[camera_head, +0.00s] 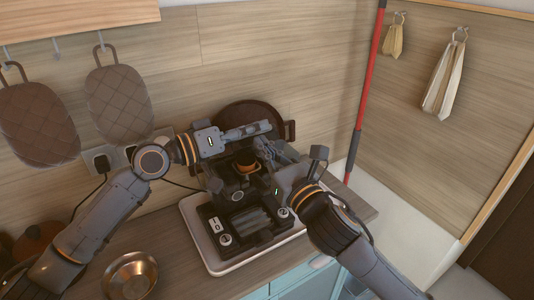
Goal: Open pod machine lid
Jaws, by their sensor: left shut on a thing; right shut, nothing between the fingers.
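The dark pod machine (237,190) stands on a pale tray (205,251) on the counter, with an orange-brown ring near its top. My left gripper (266,127) reaches in from the left above the back of the machine. It is shut on a part at the machine's top, apparently the lid; the grip point is small and partly hidden. How far the lid is open is hard to tell. My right gripper (262,147) is shut and empty at the right of the machine's top, close below the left fingertips.
A round dark pan (248,112) stands behind the machine against the wooden wall. A metal bowl (130,274) sits at the front left of the counter. Quilted pot holders (118,100) hang at left. A red pole (366,85) rises at right.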

